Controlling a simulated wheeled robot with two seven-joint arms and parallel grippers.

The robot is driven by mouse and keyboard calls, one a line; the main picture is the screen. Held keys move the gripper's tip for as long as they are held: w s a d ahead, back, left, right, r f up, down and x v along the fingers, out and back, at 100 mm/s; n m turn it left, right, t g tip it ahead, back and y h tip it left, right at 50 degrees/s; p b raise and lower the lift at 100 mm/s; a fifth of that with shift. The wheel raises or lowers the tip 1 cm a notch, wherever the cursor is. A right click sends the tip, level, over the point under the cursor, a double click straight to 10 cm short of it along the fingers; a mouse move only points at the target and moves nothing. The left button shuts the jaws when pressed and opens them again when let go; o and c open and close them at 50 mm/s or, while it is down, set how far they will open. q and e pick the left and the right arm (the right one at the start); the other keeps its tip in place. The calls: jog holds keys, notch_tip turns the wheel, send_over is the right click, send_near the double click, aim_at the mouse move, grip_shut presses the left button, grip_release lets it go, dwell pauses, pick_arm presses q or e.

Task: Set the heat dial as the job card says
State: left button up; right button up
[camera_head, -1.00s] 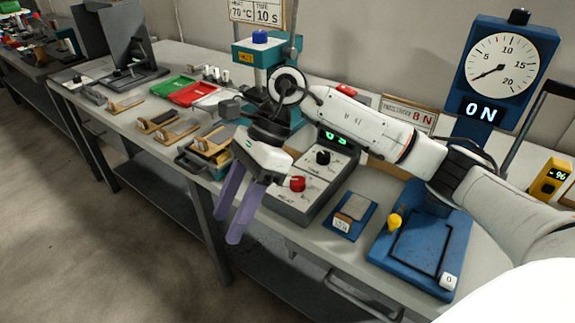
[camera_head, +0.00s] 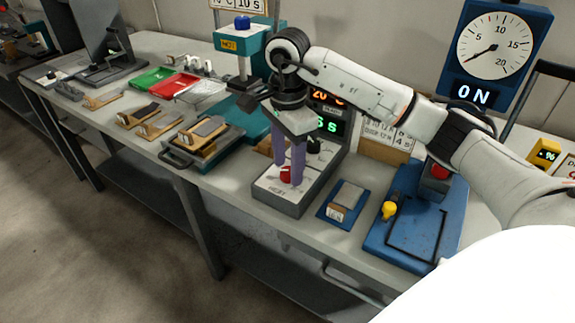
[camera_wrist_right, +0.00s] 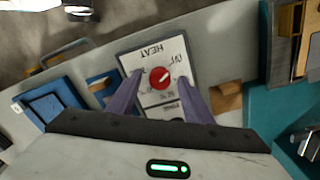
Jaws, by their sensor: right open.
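The red heat dial (camera_head: 286,175) is on the front of the grey control box (camera_head: 284,208), by the HEAT lettering. My right gripper (camera_head: 290,176) points down over it, its purple fingers open. In the right wrist view the red dial (camera_wrist_right: 160,77) with its white mark lies between the two fingertips (camera_wrist_right: 160,79), with a gap on each side. I cannot tell whether the fingertips have reached the dial's height. The box's orange display (camera_head: 326,96) seems to read 20 °C. The card (camera_head: 238,6) at the back, cut by the top edge, reads 70 °C and 10 S. My left gripper is out of view.
A black knob (camera_head: 313,143) sits behind the dial. A teal press (camera_head: 243,42) stands at the back. A blue fixture (camera_head: 415,215) with a yellow knob and a small blue tray (camera_head: 343,203) are to the right. Wooden-handled pieces (camera_head: 160,123) lie to the left.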

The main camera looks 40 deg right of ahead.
jog(key=shift+f, duration=0.5)
jog(key=shift+c, duration=0.5)
jog(key=c, duration=1)
